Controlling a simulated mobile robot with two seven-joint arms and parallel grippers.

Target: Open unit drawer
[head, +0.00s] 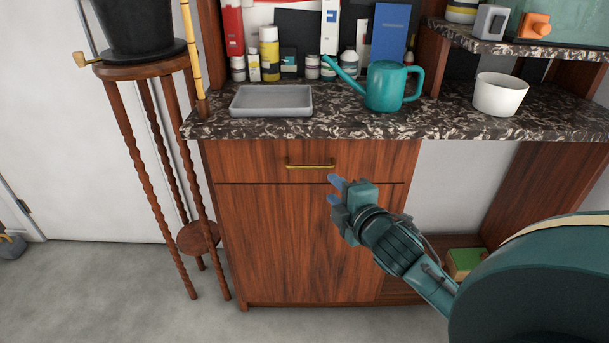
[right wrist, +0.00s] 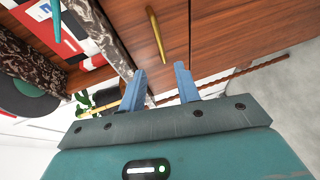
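The unit drawer (head: 252,158) is a wooden front under the dark speckled countertop, and it is closed. Its brass bar handle (head: 310,164) runs level across the middle. My right gripper (head: 333,189) is just below and right of the handle, apart from it. In the right wrist view the handle (right wrist: 156,33) lies ahead of the fingertips. The two blue fingers of the right gripper (right wrist: 160,72) are spread with nothing between them. My left gripper is not in view.
A grey tray (head: 271,101), a teal watering can (head: 386,87) and a white pot (head: 499,94) stand on the countertop (head: 300,129). A wooden plant stand (head: 140,69) with a black pot stands left of the unit. The floor in front is clear.

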